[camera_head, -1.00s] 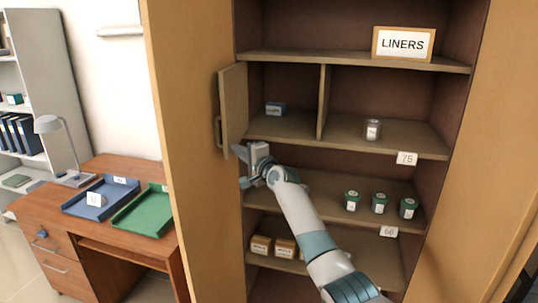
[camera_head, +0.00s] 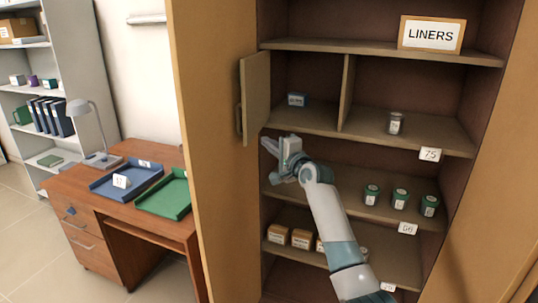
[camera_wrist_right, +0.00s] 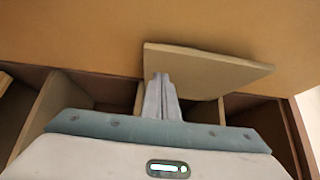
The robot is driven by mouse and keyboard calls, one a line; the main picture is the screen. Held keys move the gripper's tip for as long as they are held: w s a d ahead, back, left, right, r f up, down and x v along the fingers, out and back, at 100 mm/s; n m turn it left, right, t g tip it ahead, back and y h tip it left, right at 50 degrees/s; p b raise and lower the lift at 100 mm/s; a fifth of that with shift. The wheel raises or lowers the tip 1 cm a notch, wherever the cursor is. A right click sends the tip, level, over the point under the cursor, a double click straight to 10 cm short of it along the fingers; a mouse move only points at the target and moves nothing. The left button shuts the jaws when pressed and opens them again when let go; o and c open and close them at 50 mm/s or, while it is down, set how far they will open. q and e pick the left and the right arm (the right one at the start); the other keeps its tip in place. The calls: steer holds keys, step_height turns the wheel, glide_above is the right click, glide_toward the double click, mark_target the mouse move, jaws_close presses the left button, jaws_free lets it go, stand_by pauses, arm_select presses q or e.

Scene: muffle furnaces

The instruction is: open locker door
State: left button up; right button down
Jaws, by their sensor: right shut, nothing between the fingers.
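The small locker door (camera_head: 256,97) is hinged on the left compartment of the tall cabinet and stands swung open toward me. Its handle (camera_head: 239,120) is on the outer face, near the free edge. My right gripper (camera_head: 268,157) is just below the door's lower edge, empty. In the right wrist view, the shut fingers (camera_wrist_right: 162,88) overlap the door panel (camera_wrist_right: 215,68); I cannot tell whether they touch it. My left gripper is not in view.
The tall cabinet's left door (camera_head: 210,150) stands open beside the locker door. A jar (camera_head: 395,123) is on the same shelf, and green-lidded jars (camera_head: 400,199) and small boxes (camera_head: 302,238) sit lower. A desk (camera_head: 100,205) with blue and green trays stands left.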

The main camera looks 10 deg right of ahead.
steer(key=s+b, duration=0.1)
steer(key=s, duration=0.5)
steer(key=shift+s+a+b, duration=0.25)
steer(key=shift+b, duration=0.1)
